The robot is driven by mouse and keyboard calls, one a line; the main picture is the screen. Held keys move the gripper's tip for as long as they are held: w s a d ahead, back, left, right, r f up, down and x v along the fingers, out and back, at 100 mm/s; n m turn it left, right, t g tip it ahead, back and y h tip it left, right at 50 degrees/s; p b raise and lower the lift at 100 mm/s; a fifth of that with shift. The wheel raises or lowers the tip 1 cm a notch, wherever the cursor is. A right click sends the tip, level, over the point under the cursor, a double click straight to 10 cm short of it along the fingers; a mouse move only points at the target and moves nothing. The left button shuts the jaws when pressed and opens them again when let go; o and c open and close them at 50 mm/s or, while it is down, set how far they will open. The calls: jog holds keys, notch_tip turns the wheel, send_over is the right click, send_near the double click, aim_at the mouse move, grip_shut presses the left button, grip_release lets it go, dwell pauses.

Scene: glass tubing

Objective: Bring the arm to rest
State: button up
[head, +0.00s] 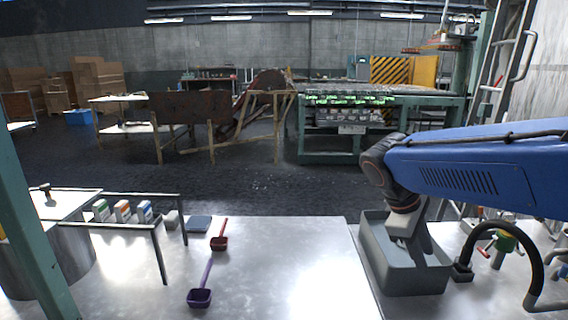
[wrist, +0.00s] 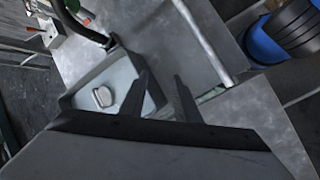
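My gripper (wrist: 162,85) shows in the wrist view as two dark fingers with a clear gap between them and nothing held. In the head view my blue arm reaches in from the right, and my gripper (head: 422,248) hangs over the grey bin (head: 376,262). The bin's rim also shows in the wrist view (wrist: 72,101), with a small pale metallic object (wrist: 103,96) on its floor, left of the fingers. How high the fingers are above the bin is hard to tell.
A purple scoop (head: 200,297) and a red scoop (head: 219,242) lie on the metal table (head: 270,270). Several small boxes (head: 122,211) stand by a dark rail at the left. A black hose (head: 535,262) curves right of the bin. The table's middle is clear.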

jog(key=s+a+f+m+t+y, duration=0.1)
jog(key=s+f+m+t+y, duration=0.1)
jog(key=s, duration=0.5)
jog(key=s+a+f+m+t+y, duration=0.1)
jog(key=s+f+m+t+y, duration=0.1)
jog(key=s+f+m, duration=0.3)
jog(key=s+m+y, duration=0.1)
jog(key=s+m, duration=0.1)
jog(key=shift+s+a+m+t+y, duration=0.3)
jog(key=shift+a, duration=0.05)
